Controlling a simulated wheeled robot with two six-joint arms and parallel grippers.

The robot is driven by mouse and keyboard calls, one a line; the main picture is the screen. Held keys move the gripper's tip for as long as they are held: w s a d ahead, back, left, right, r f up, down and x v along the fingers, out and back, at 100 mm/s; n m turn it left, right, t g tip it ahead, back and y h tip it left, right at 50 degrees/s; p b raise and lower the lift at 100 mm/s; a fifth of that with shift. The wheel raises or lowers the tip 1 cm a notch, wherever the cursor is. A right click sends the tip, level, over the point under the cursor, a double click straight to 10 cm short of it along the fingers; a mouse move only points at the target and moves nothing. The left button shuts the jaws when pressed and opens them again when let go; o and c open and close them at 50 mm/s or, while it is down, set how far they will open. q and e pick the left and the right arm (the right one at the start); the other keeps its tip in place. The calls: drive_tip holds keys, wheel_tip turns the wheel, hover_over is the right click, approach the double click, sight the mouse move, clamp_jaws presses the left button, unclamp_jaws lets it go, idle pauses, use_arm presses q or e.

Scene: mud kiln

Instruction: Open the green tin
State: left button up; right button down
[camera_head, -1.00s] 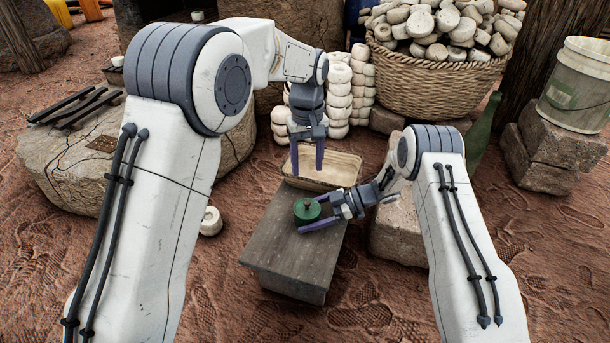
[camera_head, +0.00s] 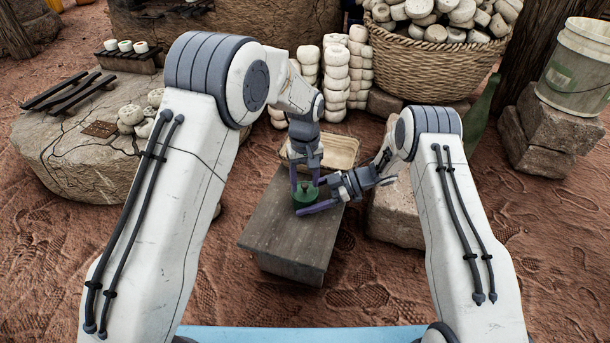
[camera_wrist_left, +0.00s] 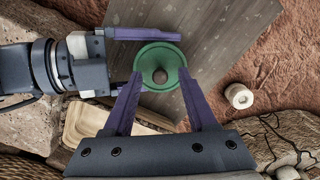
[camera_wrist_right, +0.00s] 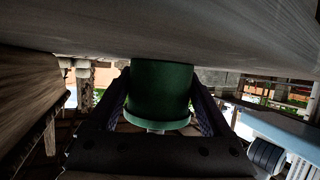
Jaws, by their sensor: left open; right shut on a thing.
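The green tin (camera_head: 306,196) stands on a small grey wooden table (camera_head: 290,238).
A shallow tan tray (camera_head: 335,152) lies behind the table. Stone blocks (camera_head: 397,212) stand close on the right. Stacked white pieces (camera_head: 337,85) and a full wicker basket (camera_head: 436,55) are behind. A green bottle (camera_head: 484,112) stands at right. The table's front half is clear.

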sight(305, 185)
use_arm(q)
clamp_jaws()
drive_tip(key=shift+r, duration=0.25)
idle(0.9)
drive_tip(key=shift+r, duration=0.9)
drive_tip(key=shift+r, duration=2)
use_arm(e)
unclamp_jaws()
